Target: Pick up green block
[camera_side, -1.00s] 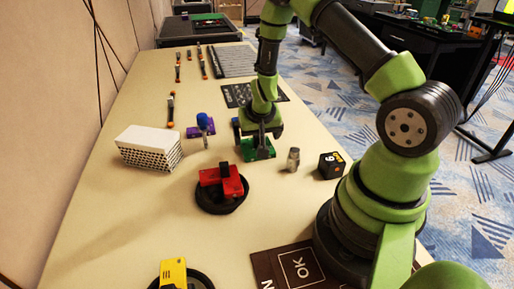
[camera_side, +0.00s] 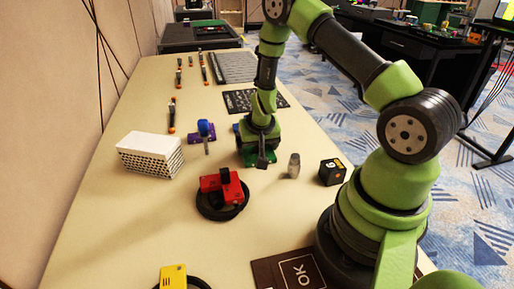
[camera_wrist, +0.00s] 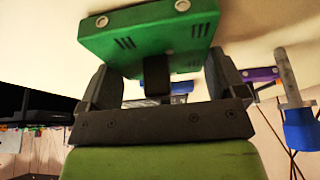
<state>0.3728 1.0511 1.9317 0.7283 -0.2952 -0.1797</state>
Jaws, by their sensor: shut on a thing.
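The green block (camera_wrist: 140,35) fills the upper middle of the wrist view, with pale screw-like dots on its corners and dark slots. My gripper (camera_wrist: 155,85) has its dark jaws on either side of the block's black middle part and is shut on the green block. In the side view my gripper (camera_side: 257,153) points down at the table, and only a little of the green block (camera_side: 262,160) shows behind the jaws. I cannot tell from the side view whether the block is clear of the table.
A red block (camera_side: 222,187) on a black round base stands in front. A white perforated box (camera_side: 150,154) is at left. A small metal cylinder (camera_side: 294,165) and a black cube (camera_side: 332,172) stand at right. A purple block (camera_side: 202,133) with a blue-topped tool is behind left.

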